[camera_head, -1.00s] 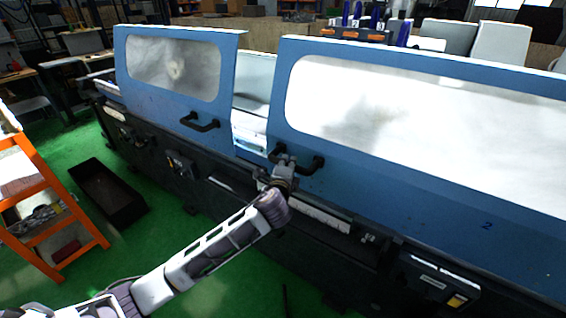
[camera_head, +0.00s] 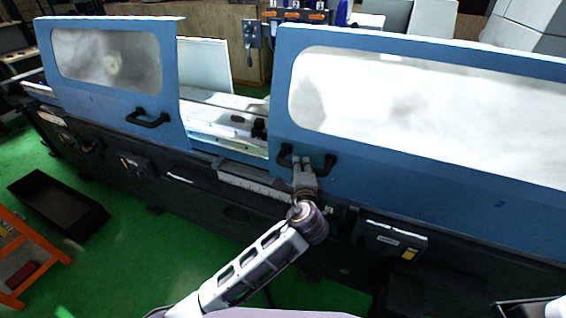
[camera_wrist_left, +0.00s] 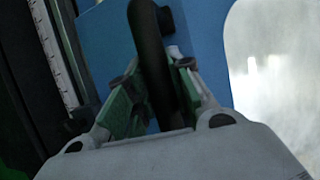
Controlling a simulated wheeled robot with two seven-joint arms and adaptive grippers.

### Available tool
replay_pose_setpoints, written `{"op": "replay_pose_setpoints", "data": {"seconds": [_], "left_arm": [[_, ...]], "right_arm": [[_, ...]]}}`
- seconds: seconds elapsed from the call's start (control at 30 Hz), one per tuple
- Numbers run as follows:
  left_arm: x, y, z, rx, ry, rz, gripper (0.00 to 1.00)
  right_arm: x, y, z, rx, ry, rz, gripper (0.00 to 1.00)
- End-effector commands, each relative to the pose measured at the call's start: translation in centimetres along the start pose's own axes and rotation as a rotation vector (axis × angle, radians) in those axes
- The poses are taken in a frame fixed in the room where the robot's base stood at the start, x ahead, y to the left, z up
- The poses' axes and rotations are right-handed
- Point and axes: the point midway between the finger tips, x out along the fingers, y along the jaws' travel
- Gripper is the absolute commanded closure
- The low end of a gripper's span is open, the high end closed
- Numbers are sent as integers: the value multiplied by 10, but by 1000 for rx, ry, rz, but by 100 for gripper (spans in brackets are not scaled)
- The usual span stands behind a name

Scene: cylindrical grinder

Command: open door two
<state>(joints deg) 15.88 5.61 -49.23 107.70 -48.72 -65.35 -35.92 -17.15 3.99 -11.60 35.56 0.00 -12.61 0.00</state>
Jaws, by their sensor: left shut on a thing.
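Door two (camera_head: 430,165) is the large blue sliding door on the right, with a wide window and a "2" at its lower right. Its black handle (camera_head: 325,166) sits near the door's lower left. My left gripper (camera_head: 303,163) is shut on this handle. In the left wrist view the handle (camera_wrist_left: 148,50) runs between the green-padded fingers of the gripper (camera_wrist_left: 155,95). A wide gap lies between door two and the other blue door (camera_head: 110,85) on the left, showing the machine's inside (camera_head: 225,115). My right gripper is not in view.
The left door carries its own black handle (camera_head: 147,118). A dark bin (camera_head: 58,205) stands on the green floor at left, near an orange rack (camera_head: 35,258). A control panel (camera_head: 388,240) sits on the machine's front below door two.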

Motion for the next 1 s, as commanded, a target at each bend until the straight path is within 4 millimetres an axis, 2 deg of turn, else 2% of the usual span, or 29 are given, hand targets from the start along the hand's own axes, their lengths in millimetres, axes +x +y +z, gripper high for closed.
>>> {"op": "replay_pose_setpoints", "data": {"seconds": [0.03,0.2,0.5,0.7,1.0], "left_arm": [[-5,3,-13,-3,8,7,100],[-18,3,-43,-2,6,7,100],[-33,3,-79,1,3,6,100],[-36,3,-88,2,2,4,100],[-37,3,-89,2,0,5,100]], "right_arm": [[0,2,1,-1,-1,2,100],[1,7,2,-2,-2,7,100],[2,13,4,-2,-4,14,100],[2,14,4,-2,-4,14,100],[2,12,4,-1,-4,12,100]]}}
